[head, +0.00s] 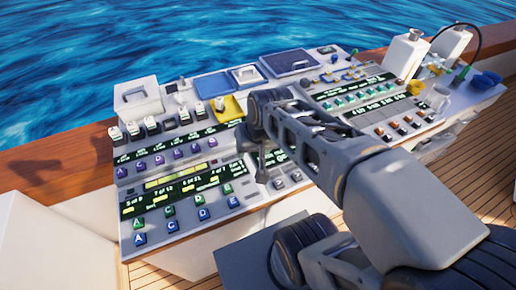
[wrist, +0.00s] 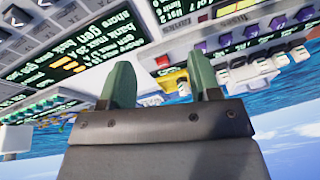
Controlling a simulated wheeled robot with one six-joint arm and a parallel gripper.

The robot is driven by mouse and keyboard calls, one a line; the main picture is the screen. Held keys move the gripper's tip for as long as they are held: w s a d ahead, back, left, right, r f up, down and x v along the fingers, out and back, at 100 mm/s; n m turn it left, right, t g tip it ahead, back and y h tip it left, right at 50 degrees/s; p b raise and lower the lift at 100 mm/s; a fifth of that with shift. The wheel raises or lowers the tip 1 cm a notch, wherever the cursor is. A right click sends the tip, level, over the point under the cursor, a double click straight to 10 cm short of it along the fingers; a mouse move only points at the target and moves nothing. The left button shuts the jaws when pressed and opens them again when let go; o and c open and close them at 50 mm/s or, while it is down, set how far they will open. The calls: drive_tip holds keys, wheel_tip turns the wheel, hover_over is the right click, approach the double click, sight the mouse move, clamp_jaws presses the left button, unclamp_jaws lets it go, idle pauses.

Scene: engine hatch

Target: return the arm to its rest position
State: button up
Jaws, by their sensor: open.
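My gripper is over the middle of the control console (head: 262,185) in the head view, at the end of my arm, which reaches in from the lower right. Its fingers are small and partly hidden there. In the wrist view my gripper (wrist: 163,85) shows two green fingertips standing apart, with nothing between them. The wrist picture is upside down, with the console panel at the top and sea and sky below. I cannot tell whether the gripper touches the panel.
The console carries several lettered buttons, display strips, a yellow block (head: 227,108), a white box (head: 138,100) and a dark-blue hatch (head: 289,62). White bottles (head: 405,52) stand at the back right. A wooden rail (head: 75,160) runs behind, with sea beyond.

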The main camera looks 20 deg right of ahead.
drive_tip(key=shift+s+d+r+n+t+h, duration=0.15)
drive_tip(key=shift+s+d+n+h, duration=0.15)
drive_tip(key=shift+n, duration=0.25)
drive_tip(key=shift+s+d+f+n+t+h, duration=0.1)
drive_tip(key=shift+s+d+n+t+h, duration=0.1)
drive_tip(key=shift+s+n, duration=0.25)
